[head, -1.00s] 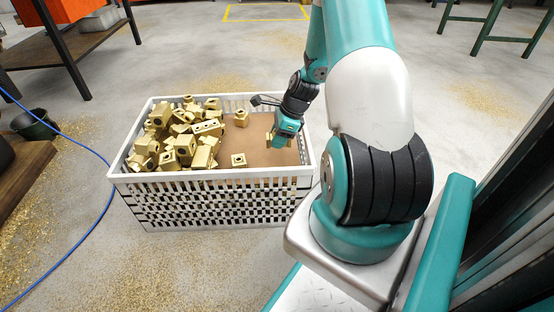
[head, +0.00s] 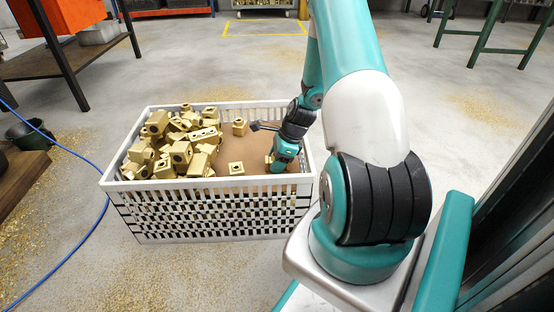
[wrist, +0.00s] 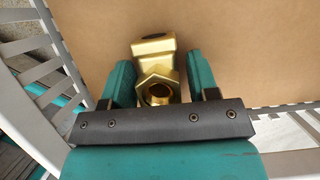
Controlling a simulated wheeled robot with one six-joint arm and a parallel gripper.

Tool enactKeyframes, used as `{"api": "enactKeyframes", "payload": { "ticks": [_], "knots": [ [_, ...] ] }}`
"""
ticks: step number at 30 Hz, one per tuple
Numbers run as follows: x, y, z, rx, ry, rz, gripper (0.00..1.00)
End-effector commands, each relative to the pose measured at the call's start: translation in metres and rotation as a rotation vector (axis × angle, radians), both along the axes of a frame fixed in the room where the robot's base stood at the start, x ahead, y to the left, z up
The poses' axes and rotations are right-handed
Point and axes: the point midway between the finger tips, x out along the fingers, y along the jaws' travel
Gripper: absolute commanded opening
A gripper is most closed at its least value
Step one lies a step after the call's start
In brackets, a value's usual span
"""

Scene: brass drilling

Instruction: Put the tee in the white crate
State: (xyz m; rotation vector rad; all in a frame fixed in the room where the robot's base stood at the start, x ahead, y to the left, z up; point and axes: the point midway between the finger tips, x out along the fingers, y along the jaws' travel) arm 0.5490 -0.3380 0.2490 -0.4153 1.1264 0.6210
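The tee (wrist: 157,70) is a brass fitting with a hex-collared open end facing the wrist camera. It is between the two teal fingers of my gripper (wrist: 162,80), close to the left finger, with a narrow gap at the right finger. My gripper (head: 282,164) is low inside the right end of the white crate (head: 215,213). In the head view only a bit of brass shows beside its fingers. The tee is over the brown crate floor (wrist: 260,50); whether it touches the floor is hard to tell.
Many brass fittings (head: 180,150) are heaped in the crate's left half. Two loose ones (head: 236,168) (head: 240,126) lie near its middle. The floor around my gripper is bare. The crate's slatted walls (wrist: 45,120) are near my gripper. A blue hose (head: 100,220) lies outside left.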

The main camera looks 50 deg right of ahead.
Motion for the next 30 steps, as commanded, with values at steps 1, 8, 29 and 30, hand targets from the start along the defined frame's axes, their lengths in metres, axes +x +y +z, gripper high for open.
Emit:
{"api": "enactKeyframes", "payload": {
  "ticks": [1, 8, 29, 30],
  "knots": [
    [0.0, 0.0, 0.0, 0.0, 0.0, 0.0, 0.64],
    [0.0, 0.0, 0.0, 0.0, 0.0, 0.0, 0.64],
    [-0.032, -0.027, 0.108, -0.001, -0.001, 0.0, 0.64],
    [-0.033, -0.028, 0.11, 0.0, 0.0, 0.0, 0.64]
  ]
}}
